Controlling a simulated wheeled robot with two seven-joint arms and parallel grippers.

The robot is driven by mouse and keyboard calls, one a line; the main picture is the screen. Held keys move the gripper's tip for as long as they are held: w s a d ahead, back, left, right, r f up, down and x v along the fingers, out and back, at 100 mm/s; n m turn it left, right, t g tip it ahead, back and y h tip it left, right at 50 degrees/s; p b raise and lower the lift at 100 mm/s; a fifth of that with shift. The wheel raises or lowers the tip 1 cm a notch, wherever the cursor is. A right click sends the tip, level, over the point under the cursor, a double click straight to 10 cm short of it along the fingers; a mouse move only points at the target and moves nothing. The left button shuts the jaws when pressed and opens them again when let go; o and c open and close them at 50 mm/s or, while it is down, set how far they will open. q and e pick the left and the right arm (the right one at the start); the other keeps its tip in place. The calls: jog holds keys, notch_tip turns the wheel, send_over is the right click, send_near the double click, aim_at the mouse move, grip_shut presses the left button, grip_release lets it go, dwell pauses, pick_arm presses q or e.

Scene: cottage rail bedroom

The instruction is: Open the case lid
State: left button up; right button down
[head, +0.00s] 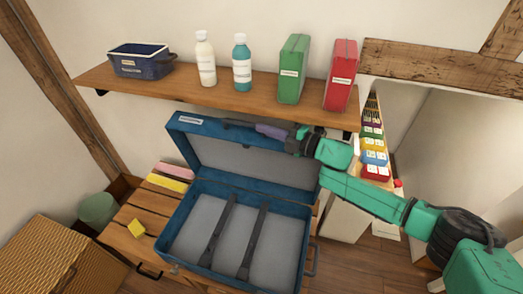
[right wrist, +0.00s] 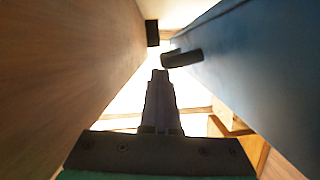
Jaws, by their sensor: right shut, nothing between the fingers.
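The blue case (head: 240,235) stands open on a wooden chest, its grey-lined tray facing up with two dark straps across it. Its lid (head: 240,162) is raised and leans back toward the wall, below the shelf. My right gripper (head: 228,121) reaches in from the right along the lid's top edge. It is shut and empty. In the right wrist view the shut fingers (right wrist: 160,75) point into the gap between a wooden surface and the blue lid (right wrist: 250,70); whether they touch the lid I cannot tell. My left gripper is not in view.
The wall shelf (head: 200,92) above the lid holds a blue basket (head: 140,62), two bottles, a green box (head: 293,70) and a red box (head: 341,76). Pink and yellow blocks (head: 168,182) lie left of the case. A wicker box (head: 65,258) stands at lower left.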

jog(key=shift+w+d+f+b, duration=0.1)
jog(key=shift+w+d+b, duration=0.15)
jog(key=shift+w, duration=0.3)
jog(key=shift+w+d+b, duration=0.1)
jog(key=shift+w+b, duration=0.1)
jog(key=shift+w, duration=0.3)
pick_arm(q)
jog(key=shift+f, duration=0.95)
pick_arm(e)
jog(key=shift+w+d+r, duration=0.15)
jog(key=shift+w+r, duration=0.05)
jog(key=shift+w, duration=0.2)
